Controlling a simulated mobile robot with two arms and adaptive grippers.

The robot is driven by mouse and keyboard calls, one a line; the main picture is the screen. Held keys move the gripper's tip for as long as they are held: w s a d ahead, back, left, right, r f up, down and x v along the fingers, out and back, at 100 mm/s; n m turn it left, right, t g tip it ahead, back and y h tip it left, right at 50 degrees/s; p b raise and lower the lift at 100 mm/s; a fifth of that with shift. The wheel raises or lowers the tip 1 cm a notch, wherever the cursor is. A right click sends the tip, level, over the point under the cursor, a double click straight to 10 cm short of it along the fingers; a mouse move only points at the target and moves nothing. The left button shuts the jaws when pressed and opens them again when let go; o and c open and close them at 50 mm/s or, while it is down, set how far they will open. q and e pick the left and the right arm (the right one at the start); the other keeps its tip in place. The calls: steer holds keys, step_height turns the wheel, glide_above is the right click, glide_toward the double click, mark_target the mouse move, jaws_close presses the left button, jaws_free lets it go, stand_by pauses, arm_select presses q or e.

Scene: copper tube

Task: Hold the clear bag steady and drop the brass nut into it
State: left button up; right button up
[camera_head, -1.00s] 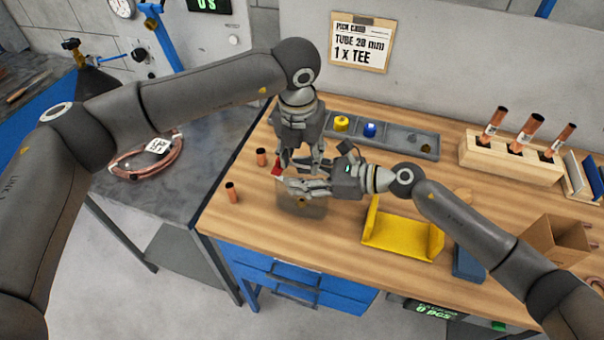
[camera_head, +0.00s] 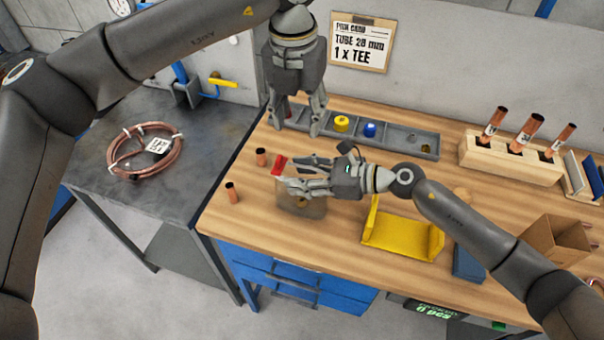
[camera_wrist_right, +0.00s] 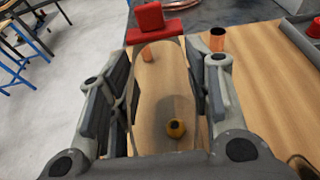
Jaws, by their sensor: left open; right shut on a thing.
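The clear bag (camera_head: 312,210) stands on the wooden bench top, see-through and faintly brown, at the fingers of my right gripper (camera_head: 287,177). In the right wrist view the bag (camera_wrist_right: 158,95) lies between the two fingers of this gripper (camera_wrist_right: 168,85), which is shut on it. The brass nut (camera_wrist_right: 176,130) shows inside the bag's outline, low down; it also shows faintly in the head view (camera_head: 303,203). My left gripper (camera_head: 295,130) is open and empty, above and behind the bag, in front of the parts tray.
A red block (camera_head: 279,164) is beside the bag. The grey tray (camera_head: 400,147) holds yellow and blue parts. A yellow holder (camera_head: 402,237) is right of the bag, and a wooden tube rack (camera_head: 480,160) is farther right.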

steer(key=o, duration=1.1)
steer(key=v, duration=1.2)
steer(key=shift+f, duration=0.1)
